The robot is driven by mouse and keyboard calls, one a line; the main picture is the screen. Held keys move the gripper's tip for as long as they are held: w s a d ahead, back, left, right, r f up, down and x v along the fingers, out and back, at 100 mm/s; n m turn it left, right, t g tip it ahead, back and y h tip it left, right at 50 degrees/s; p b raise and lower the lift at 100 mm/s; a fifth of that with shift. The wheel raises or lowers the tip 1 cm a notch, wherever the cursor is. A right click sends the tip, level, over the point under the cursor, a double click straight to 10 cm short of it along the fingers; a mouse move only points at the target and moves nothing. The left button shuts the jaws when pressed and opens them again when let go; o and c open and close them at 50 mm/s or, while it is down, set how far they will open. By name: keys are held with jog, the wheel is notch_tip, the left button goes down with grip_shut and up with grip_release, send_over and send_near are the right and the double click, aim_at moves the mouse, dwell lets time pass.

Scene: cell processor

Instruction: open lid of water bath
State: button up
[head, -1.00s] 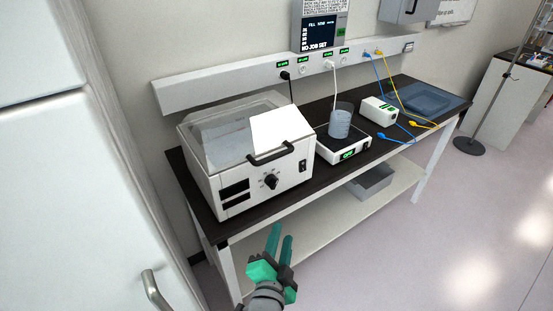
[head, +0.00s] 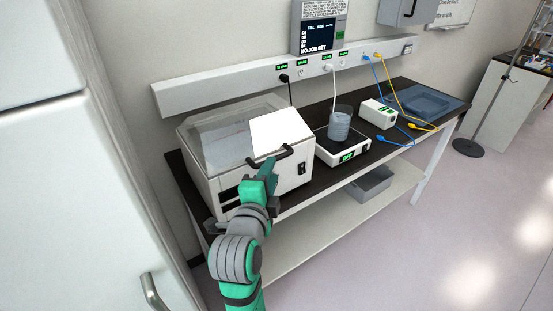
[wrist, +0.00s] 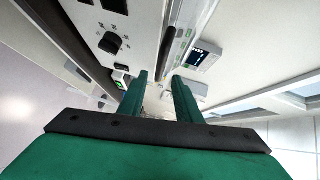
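The water bath (head: 291,180) is a white box at the left end of the dark bench, and its front also shows in the wrist view (wrist: 143,22). Its clear lid (head: 222,128) is closed, with a white panel (head: 281,132) on its right part. A black bar handle (head: 287,151) runs along the lid's front edge. My gripper (head: 268,168) is at the left part of this handle, in front of the box. In the wrist view its two green fingers (wrist: 158,82) stand apart. I cannot tell whether the handle lies between them.
A white hotplate (head: 343,151) with a beaker (head: 339,124) stands right of the bath. A small white box (head: 378,113) and a blue tray (head: 428,103) are farther right. A grey bin (head: 371,183) sits on the shelf below. A white cabinet (head: 60,190) stands close on the left.

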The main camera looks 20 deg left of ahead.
jog(key=w, duration=0.5)
jog(key=w+a+f, duration=0.1)
jog(key=w, duration=0.1)
jog(key=shift+w, duration=0.15)
grip_shut()
